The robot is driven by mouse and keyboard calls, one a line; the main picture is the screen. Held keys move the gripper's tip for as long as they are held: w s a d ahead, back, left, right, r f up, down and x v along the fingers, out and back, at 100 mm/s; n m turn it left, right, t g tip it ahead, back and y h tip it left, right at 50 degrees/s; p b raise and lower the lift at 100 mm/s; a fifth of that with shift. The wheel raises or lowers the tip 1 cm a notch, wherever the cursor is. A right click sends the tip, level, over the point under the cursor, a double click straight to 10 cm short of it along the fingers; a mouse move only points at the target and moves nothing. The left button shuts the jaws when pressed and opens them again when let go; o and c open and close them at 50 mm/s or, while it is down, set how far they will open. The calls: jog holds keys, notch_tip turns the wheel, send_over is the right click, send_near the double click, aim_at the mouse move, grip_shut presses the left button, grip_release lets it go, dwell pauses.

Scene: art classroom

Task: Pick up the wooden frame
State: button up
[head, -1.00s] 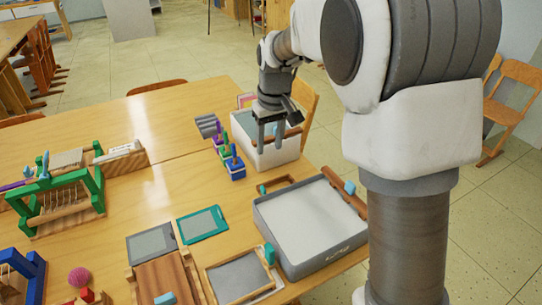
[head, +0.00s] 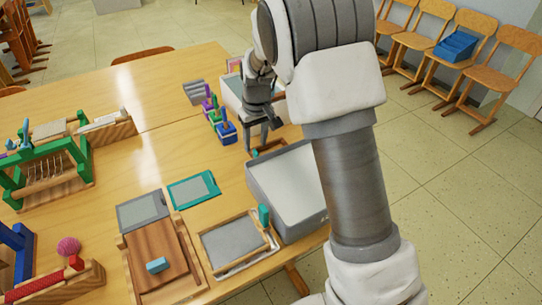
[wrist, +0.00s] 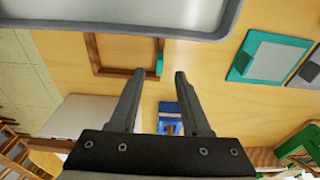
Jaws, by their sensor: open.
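A small dark wooden frame (wrist: 95,50) lies flat on the table, in the upper left of the wrist view. Its middle is open and a teal piece (wrist: 159,64) sits at its right side. In the head view the frame (head: 271,147) is partly hidden, beside the far side of a large grey tray. My gripper (head: 259,139) is open and empty, pointing down just by the frame. In the wrist view my gripper (wrist: 160,73) has its two fingers apart, appearing around the frame's right side and teal piece. I cannot tell its height over the frame.
The grey tray (head: 255,183) stands close to the frame. Small coloured stands (head: 225,132) are left of my gripper, and a white bin (head: 232,88) is behind. A larger framed screen (head: 204,234) and a teal tablet (head: 194,189) lie nearer. Chairs line the right wall.

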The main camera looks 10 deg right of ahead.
aim_at(256, 151)
jog(key=f, duration=0.1)
jog(key=f+b, duration=0.1)
jog(key=f, duration=0.3)
jog(key=shift+w+f+b, duration=0.1)
jog(key=shift+w+b, duration=0.15)
jog(key=shift+b, duration=0.05)
grip_shut()
